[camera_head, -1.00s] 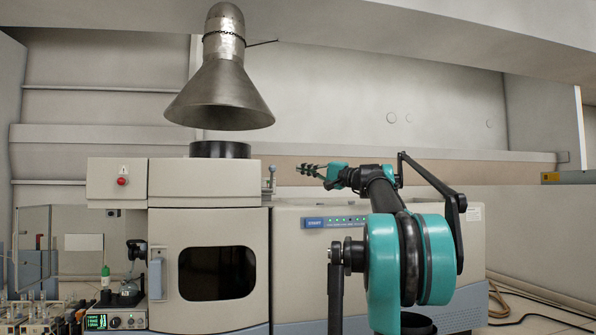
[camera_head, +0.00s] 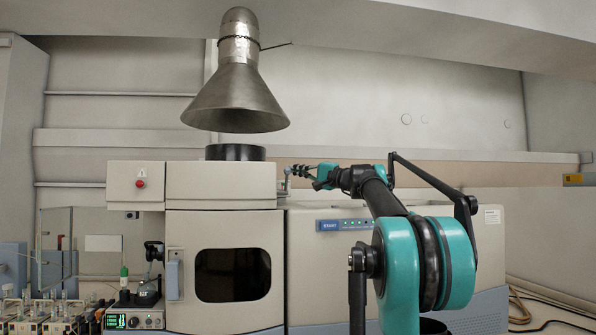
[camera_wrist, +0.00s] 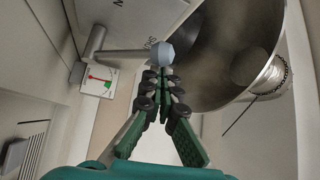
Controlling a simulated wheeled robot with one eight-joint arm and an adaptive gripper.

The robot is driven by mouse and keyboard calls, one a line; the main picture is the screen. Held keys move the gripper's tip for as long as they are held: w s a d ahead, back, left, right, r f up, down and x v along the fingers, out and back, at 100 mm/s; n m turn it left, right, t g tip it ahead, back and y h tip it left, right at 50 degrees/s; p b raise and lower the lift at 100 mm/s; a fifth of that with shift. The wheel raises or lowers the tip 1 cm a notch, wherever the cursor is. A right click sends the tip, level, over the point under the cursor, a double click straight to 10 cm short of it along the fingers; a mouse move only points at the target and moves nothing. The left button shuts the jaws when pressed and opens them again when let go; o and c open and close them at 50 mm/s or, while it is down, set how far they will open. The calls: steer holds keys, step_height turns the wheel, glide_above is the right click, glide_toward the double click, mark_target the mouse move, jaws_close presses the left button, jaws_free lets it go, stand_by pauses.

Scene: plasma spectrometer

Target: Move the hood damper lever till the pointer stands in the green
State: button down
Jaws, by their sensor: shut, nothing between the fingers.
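The hood damper lever is a grey bar with a pale blue-grey ball knob (camera_wrist: 163,52), seen in the wrist view. A small white dial plate (camera_wrist: 97,80) with a red pointer and a green patch sits below the bar's left end. The red pointer lies near the green patch; I cannot tell clearly that it is within it. In the head view the lever (camera_head: 288,178) stands small at the right edge of the instrument's upper housing. My gripper (camera_wrist: 161,76) is shut and empty, its fingertips just below the knob; contact is unclear. It also shows in the head view (camera_head: 297,170).
The metal hood cone (camera_head: 236,98) hangs above a black round port (camera_head: 235,152), and its wide mouth (camera_wrist: 225,45) fills the wrist view's upper right. A thin rod projects from its neck. The spectrometer body (camera_head: 225,188) stands below, with glassware at lower left.

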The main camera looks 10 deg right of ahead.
steer(key=shift+f, duration=0.1)
steer(key=shift+s+f+n+y, duration=0.4)
steer(key=shift+s+f+n, duration=0.2)
steer(key=shift+s, duration=0.2)
